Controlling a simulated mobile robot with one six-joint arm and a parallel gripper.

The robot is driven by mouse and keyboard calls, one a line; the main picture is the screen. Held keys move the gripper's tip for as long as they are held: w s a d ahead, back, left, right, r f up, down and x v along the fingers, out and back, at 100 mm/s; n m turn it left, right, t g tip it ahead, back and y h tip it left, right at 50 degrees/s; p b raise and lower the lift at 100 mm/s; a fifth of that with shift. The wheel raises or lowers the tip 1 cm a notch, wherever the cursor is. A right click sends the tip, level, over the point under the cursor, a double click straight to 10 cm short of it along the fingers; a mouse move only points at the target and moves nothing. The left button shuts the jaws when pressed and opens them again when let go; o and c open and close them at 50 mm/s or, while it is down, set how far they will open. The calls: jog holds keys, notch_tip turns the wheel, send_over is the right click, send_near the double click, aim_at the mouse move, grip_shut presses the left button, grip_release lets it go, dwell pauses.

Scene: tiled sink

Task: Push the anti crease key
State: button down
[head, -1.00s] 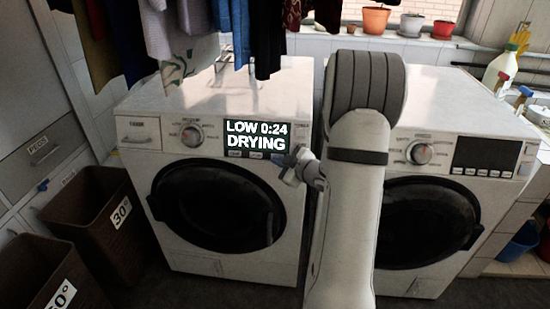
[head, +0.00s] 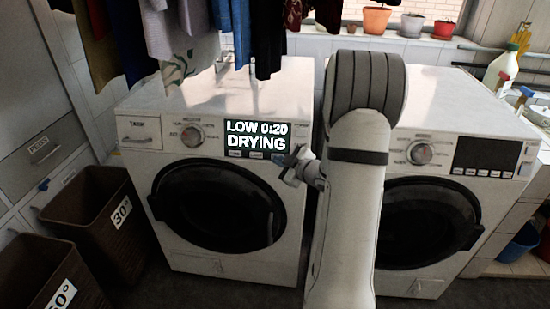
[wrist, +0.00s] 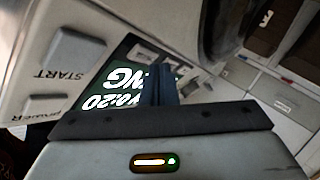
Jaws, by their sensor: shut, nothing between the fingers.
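The left machine's display (head: 256,138) is lit and reads LOW 0:20 DRYING. A row of small keys (head: 236,154) runs under it; their labels are too small to read, so I cannot tell which is the anti crease key. My gripper (head: 281,163) is shut and empty at the right end of this row. In the wrist view, the shut dark fingers (wrist: 160,84) overlap the upside-down display (wrist: 110,92) and hide part of the panel. Whether they touch a key is unclear. A START key (wrist: 76,48) and a power key (wrist: 45,104) show to the left there.
The left machine's dark round door (head: 218,204) is shut below the panel. A second machine (head: 455,155) with a dark display stands to the right, partly behind my arm. Brown baskets (head: 95,215) stand at left. Clothes (head: 185,30) hang above the left machine.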

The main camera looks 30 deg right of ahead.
jog(key=shift+w+d+f, duration=0.1)
dwell(0.3)
jog(key=shift+w+d, duration=0.15)
jog(key=shift+w, duration=0.05)
jog(key=shift+f, duration=0.1)
dwell(0.4)
jog(key=shift+s+a+r+b, duration=0.2)
jog(key=shift+s+a+b, duration=0.1)
jog(key=shift+s, duration=0.1)
dwell(0.3)
jog(key=s+a, duration=0.1)
jog(key=s+a+r, duration=0.1)
jog(key=s, duration=0.1)
jog(key=s+a+r, duration=0.1)
jog(key=shift+s, duration=0.35)
dwell(0.4)
